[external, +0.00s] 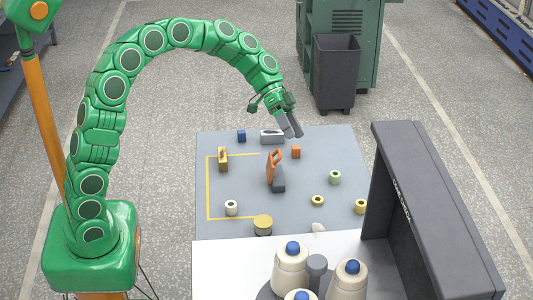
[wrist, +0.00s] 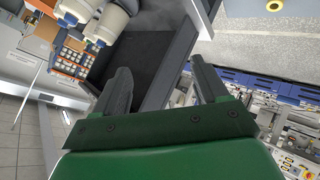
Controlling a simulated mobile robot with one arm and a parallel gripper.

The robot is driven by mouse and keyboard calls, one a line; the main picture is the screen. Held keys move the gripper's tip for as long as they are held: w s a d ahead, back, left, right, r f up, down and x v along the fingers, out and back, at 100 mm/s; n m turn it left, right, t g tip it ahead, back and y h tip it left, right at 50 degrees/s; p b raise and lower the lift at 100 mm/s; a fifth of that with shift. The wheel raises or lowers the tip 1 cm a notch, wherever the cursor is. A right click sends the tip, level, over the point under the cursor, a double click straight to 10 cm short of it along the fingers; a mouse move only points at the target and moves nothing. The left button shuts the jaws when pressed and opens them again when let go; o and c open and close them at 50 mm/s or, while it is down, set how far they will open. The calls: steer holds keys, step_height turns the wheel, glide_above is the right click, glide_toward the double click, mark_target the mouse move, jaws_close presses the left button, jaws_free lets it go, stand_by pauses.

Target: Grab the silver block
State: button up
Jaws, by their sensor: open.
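The silver block (external: 271,136) lies near the far edge of the grey mat, just left of my gripper in the external view. It is a light grey, long piece with a darker patch on its face. My gripper (external: 292,131) hangs above the mat's far edge, to the right of the block, with its dark fingers apart and nothing visible between them. The wrist view shows the two fingers (wrist: 161,70) spread with a gap between them. The silver block does not show in the wrist view.
The mat (external: 340,147) holds a blue cube (external: 241,136), a brass-coloured block (external: 222,159), an orange cube (external: 296,152), an orange-handled tool (external: 273,166) and several rings and spools. A tall dark housing (external: 430,205) stands at right. A dark bin (external: 337,75) stands behind.

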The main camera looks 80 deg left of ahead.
steer(key=w+a+f+n+t, duration=0.1)
steer(key=w+a+f, duration=0.15)
steer(key=a, duration=0.45)
steer(key=w+a+f+t, duration=0.1)
steer(key=a+f+t, duration=0.1)
steer(key=a+f, duration=0.35)
steer(key=n+t+y, duration=0.3)
steer(key=t+y, duration=0.1)
steer(key=y, duration=0.2)
glide_toward(269, 133)
steer(key=shift+w+a, duration=0.3)
steer(key=shift+w, duration=0.55)
steer(key=shift+a+f, duration=0.1)
steer(key=shift+f, duration=0.1)
steer(key=shift+w+f, duration=0.2)
steer(key=shift+w, duration=0.05)
steer(key=x, duration=0.2)
steer(key=d+x, duration=0.1)
steer(key=x, duration=0.2)
steer(key=shift+d+f, duration=0.1)
steer(key=shift+f, duration=0.2)
steer(key=shift+w+d+f, duration=0.2)
steer(key=shift+w+f, duration=0.05)
steer(key=shift+w, duration=0.4)
